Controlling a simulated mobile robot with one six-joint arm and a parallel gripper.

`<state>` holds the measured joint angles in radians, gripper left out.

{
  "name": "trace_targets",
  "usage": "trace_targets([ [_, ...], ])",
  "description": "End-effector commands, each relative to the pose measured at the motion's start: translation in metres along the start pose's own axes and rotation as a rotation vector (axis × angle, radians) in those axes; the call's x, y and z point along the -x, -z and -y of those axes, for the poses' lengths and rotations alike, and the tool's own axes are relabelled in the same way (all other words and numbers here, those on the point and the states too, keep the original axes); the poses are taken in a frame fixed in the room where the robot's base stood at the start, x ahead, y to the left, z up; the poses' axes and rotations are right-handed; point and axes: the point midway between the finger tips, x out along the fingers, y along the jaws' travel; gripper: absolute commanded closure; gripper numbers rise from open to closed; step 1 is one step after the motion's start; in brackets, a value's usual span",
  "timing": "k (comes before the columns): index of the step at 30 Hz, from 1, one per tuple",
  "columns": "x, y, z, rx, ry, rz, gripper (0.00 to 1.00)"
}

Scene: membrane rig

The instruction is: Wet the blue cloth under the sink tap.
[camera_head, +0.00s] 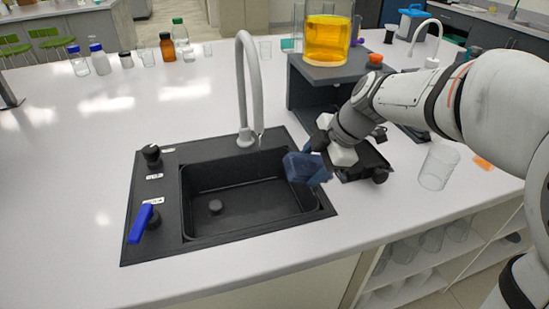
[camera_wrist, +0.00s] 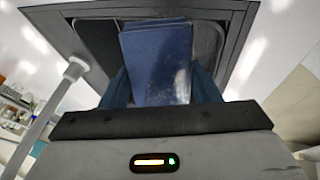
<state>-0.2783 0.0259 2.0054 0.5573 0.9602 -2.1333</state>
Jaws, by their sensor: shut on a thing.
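The blue cloth (camera_head: 300,167) is a dark blue folded block. My gripper (camera_head: 318,172) is shut on it and holds it over the right side of the black sink (camera_head: 215,202). In the wrist view the cloth (camera_wrist: 157,65) sits between the fingers of my gripper (camera_wrist: 160,88), with the sink basin behind it. The grey gooseneck tap (camera_head: 254,85) stands behind the basin, its spout end to the left of and behind the cloth. No water stream shows. A blue lever handle (camera_head: 141,222) and a black knob (camera_head: 151,153) are on the sink's left deck.
A dark stand (camera_head: 330,75) with a beaker of yellow liquid (camera_head: 327,40) is behind my gripper. An empty clear beaker (camera_head: 438,167) stands to the right, near my arm. Several bottles stand at the back left. The white counter (camera_head: 70,180) left of the sink is clear.

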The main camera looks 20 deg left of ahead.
Motion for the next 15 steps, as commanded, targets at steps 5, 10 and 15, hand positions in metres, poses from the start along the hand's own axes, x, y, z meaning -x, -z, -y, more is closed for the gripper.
trace_targets([
  [5,0.007,-0.002,0.002,0.0,-0.003,0.001,0.62],
  [10,0.023,-0.007,0.006,0.0,-0.002,0.001,0.62],
  [15,0.039,-0.013,0.01,-0.001,-0.003,0.001,0.62],
])
